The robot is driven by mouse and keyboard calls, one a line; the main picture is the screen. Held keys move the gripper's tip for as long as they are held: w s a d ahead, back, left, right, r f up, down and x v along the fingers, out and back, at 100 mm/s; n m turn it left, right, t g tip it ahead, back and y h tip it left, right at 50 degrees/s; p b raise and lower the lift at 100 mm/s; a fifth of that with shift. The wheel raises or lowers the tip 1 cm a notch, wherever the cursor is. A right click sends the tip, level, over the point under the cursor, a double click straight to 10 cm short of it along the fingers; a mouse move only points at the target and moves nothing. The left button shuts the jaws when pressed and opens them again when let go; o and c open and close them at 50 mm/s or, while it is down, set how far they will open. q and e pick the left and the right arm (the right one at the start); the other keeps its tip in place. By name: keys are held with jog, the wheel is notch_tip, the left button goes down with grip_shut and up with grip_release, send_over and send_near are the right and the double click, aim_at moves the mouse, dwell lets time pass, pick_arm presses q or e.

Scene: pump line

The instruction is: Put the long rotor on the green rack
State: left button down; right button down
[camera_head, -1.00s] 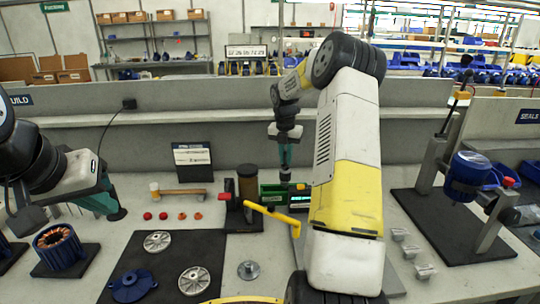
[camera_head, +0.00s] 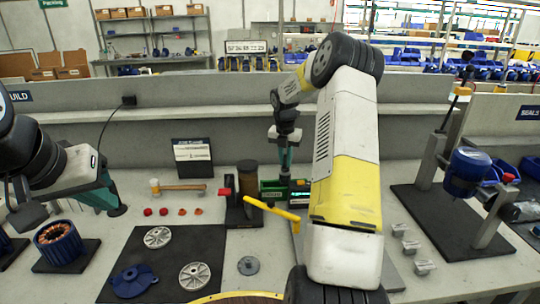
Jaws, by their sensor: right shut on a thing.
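My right gripper (camera_head: 285,172) points down at the back of the bench, just above a green, box-like thing (camera_head: 272,190) that may be the green rack. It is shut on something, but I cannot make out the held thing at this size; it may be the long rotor. My yellow and white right arm hides part of the bench in front of it. My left gripper (camera_head: 118,210) hangs over the left of the bench, apart from the parts there. Its jaw opening is not clear. I cannot pick out the long rotor elsewhere.
A dark brown cylinder on a black stand (camera_head: 247,178) with a yellow lever (camera_head: 270,209) is close left of the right gripper. A black mat (camera_head: 213,243) holds metal discs and a blue part. A hammer (camera_head: 180,188) lies behind. A blue motor fixture (camera_head: 468,172) stands right.

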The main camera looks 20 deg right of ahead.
jog(key=shift+f, duration=0.4)
jog(key=c, duration=1.1)
grip_release()
jog(key=shift+f, duration=0.1)
jog(key=shift+r, duration=3.05)
